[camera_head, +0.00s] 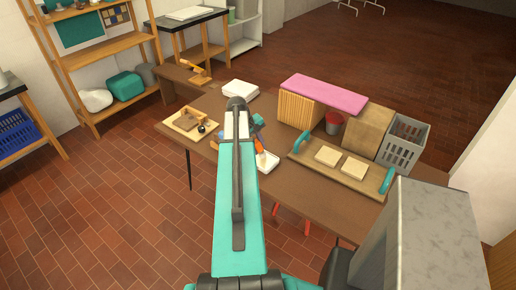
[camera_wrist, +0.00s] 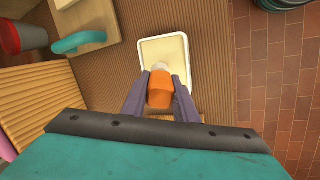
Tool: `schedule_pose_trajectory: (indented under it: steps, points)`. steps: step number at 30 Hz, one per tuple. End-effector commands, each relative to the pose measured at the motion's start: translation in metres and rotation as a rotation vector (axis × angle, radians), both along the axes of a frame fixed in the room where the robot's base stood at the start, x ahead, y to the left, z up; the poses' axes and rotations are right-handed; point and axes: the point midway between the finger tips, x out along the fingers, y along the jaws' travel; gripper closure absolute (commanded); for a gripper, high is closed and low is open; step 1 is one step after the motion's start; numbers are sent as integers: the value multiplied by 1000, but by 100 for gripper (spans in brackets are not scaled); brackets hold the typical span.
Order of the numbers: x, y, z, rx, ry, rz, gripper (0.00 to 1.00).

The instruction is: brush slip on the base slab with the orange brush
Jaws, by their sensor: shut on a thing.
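The orange brush (camera_wrist: 160,88) is between the two grey-purple fingers of my gripper (camera_wrist: 160,100), which is shut on it. In the head view the orange brush (camera_head: 259,145) shows beside my arm, which hides most of the gripper. A shallow white dish with a cream filling (camera_wrist: 165,52) lies just beyond the brush in the wrist view; it also shows in the head view (camera_head: 267,164). I cannot tell whether the brush tip touches the filling. Two pale square slabs (camera_head: 327,156) (camera_head: 354,167) lie on a wooden board; I cannot tell which piece is the base slab.
The board (camera_head: 308,161) has teal handles at both ends. Behind it are a pink-topped block (camera_head: 323,94), a red bucket (camera_head: 334,123) and a grey crate (camera_head: 406,137). A small board with tools (camera_head: 178,126) lies left of my arm. A white block (camera_head: 241,90) stands at the back.

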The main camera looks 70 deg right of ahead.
Motion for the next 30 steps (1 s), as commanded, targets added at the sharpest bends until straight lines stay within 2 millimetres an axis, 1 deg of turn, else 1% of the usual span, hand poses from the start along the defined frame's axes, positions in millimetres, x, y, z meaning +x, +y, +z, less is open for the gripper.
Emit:
schedule_pose_trajectory:
  steps: [1,24,30]
  points:
    - [0,0,4,0,0,0,96]
    - [0,0,45,0,0,0,96]
    - [-1,0,49,0,0,0,96]
